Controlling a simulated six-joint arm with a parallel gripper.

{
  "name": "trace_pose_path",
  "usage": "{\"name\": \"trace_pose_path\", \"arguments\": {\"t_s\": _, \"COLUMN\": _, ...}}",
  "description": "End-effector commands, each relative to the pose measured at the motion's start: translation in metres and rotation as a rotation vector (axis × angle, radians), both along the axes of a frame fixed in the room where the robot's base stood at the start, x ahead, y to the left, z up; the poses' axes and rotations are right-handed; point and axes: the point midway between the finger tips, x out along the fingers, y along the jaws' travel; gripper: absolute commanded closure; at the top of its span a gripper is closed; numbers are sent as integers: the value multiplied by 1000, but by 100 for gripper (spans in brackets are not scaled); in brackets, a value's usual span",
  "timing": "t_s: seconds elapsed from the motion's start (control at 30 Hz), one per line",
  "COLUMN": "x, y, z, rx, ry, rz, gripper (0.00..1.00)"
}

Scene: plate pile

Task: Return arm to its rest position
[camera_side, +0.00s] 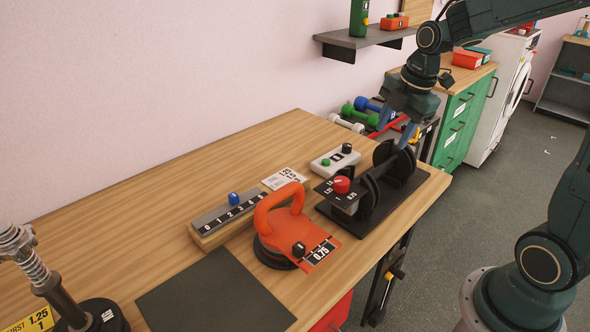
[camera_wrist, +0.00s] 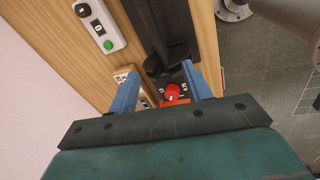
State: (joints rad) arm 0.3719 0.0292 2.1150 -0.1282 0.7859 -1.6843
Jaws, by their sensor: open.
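My gripper (camera_side: 397,129) hangs from my dark green arm above the far right end of the table, over the black plate rack. In the wrist view its two blue fingers (camera_wrist: 161,88) are spread apart with nothing held between them. The black rack (camera_side: 408,190) stands on the table and holds upright black plates (camera_side: 370,196). A red knob (camera_side: 341,184) sits on the rack's near panel. The knob also shows between the fingers in the wrist view (camera_wrist: 172,92), lower than them. Whether a finger touches the rack cannot be told.
An orange-handled weight (camera_side: 276,222), a numbered block (camera_side: 229,216), a grey box with a green button (camera_side: 334,161) and a dark mat (camera_side: 215,295) lie on the wooden table (camera_side: 130,211). A spring post (camera_side: 62,298) stands front left. A wall shelf (camera_side: 362,40) is behind.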

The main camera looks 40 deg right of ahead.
Motion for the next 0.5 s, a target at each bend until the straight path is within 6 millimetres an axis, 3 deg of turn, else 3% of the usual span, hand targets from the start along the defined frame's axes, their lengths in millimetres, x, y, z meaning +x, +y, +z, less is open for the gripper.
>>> {"name": "trace_pose_path", "arguments": {"t_s": 0.5, "x": -67, "y": 62, "z": 49, "rx": 135, "ry": -112, "rz": -573, "gripper": 51}}
